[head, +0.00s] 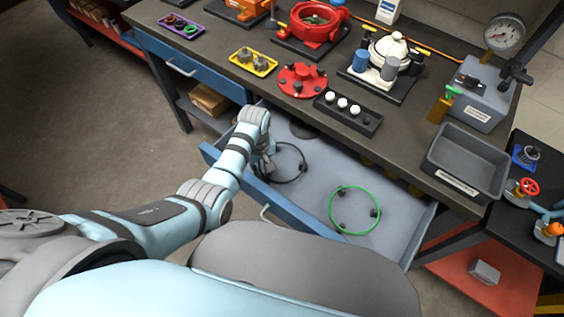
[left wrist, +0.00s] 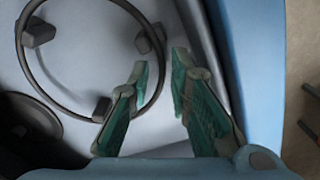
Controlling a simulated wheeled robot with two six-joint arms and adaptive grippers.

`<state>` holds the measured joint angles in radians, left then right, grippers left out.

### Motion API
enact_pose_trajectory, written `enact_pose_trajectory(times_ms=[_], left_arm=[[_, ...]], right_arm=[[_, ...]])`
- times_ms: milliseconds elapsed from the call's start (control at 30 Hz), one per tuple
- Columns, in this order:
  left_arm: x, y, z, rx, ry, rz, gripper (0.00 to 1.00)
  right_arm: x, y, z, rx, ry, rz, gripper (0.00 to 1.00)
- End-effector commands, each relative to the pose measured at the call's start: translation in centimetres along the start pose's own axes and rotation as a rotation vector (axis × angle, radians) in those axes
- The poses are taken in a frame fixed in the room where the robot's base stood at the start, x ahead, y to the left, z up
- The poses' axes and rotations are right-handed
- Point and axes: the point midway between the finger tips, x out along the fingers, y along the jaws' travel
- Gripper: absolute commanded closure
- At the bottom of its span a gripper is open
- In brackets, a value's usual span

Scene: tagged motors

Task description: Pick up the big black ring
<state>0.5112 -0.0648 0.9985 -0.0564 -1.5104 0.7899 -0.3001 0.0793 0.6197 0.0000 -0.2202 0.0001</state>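The big black ring (head: 304,167), a thin hoop with small dark blocks on it, lies in the open drawer at its left part. It shows large at the upper left of the left wrist view (left wrist: 40,34). My left gripper (head: 267,167) reaches down into the drawer at the ring's left side and hides part of it. In the left wrist view its two green-padded fingers (left wrist: 160,60) are apart, and the ring's right edge appears between their tips. I cannot tell the height of the tips over the ring. My right gripper is not in view.
A green ring (head: 354,210) lies in the drawer (head: 318,205) to the right. The drawer's blue front wall (head: 240,185) is close to my left gripper. The workbench (head: 225,40) above holds a yellow tray (head: 253,63), a red part (head: 302,80) and a grey bin (head: 468,160).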

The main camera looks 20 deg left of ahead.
Motion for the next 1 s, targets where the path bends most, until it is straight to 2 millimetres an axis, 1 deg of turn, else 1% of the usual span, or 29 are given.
enact_pose_trajectory(times_ms=[767,800,867,900,1000], left_arm=[[0.35,-0.02,-0.02,0.000,0.000,0.000,0.82],[0.35,-0.02,-0.02,0.000,0.000,0.000,0.88],[0.35,-0.02,-0.01,0.000,0.000,0.000,0.98],[0.35,-0.02,-0.01,0.000,0.000,0.000,1.00],[0.35,-0.01,-0.01,0.000,0.000,0.000,1.00]], right_arm=[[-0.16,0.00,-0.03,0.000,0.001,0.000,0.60],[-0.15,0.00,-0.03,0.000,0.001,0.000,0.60],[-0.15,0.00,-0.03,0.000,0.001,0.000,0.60],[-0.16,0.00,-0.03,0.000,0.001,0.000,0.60],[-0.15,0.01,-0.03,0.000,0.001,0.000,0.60]])
